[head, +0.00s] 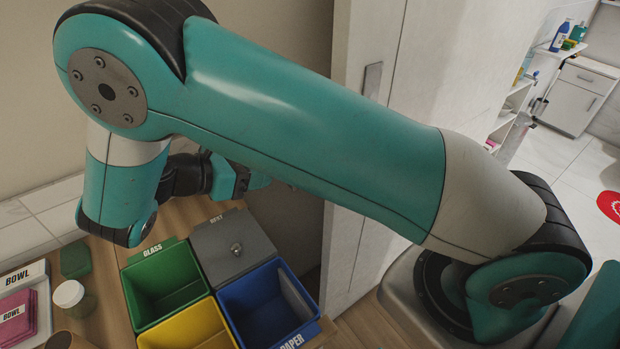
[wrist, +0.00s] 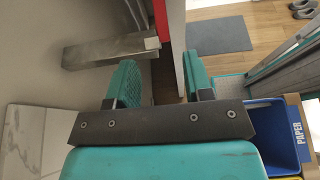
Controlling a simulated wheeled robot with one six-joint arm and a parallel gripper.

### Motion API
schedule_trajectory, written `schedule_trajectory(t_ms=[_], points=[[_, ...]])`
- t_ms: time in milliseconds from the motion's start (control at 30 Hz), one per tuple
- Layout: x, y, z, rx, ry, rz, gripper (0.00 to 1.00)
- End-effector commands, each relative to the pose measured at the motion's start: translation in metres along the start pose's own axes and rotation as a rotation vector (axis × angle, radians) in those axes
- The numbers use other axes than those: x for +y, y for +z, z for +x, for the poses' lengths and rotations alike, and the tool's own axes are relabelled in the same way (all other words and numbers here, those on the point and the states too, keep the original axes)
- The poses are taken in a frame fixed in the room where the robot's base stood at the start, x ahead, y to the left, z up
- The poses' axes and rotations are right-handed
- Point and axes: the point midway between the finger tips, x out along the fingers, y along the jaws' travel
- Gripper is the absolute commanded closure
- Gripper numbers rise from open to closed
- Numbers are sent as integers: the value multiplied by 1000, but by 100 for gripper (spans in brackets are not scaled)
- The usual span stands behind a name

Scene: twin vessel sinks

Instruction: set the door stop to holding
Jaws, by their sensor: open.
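A grey metal bar (wrist: 108,50) with a pale end juts in from the left in the wrist view; it looks like the door stop, but I cannot tell its setting. Its pale end is close to the edge of a panel with a red face (wrist: 162,18), and I cannot tell if they touch. My gripper (wrist: 161,85) is open with nothing visible between its teal fingers. The bar lies just beyond the left finger; I cannot tell if they touch. In the head view my gripper (head: 238,180) is partly hidden by my arm, and the bar does not show.
Below my gripper stand a green glass bin (head: 152,285), a grey lidded bin (head: 215,240), a blue paper bin (head: 262,305) and a yellow bin (head: 185,330). A white door panel (head: 350,240) with a handle stands right of them. A mat (wrist: 218,35) lies on the floor.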

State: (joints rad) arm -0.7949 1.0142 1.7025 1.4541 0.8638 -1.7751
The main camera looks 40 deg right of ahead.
Motion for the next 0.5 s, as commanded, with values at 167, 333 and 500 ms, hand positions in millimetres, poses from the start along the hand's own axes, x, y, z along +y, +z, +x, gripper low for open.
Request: schedule_trajectory(t_ms=[167,333,500], points=[[0,-6,28,0,-3,1,53],[-1,2,67,-3,-6,-1,53],[-1,2,102,-2,-6,-1,53]])
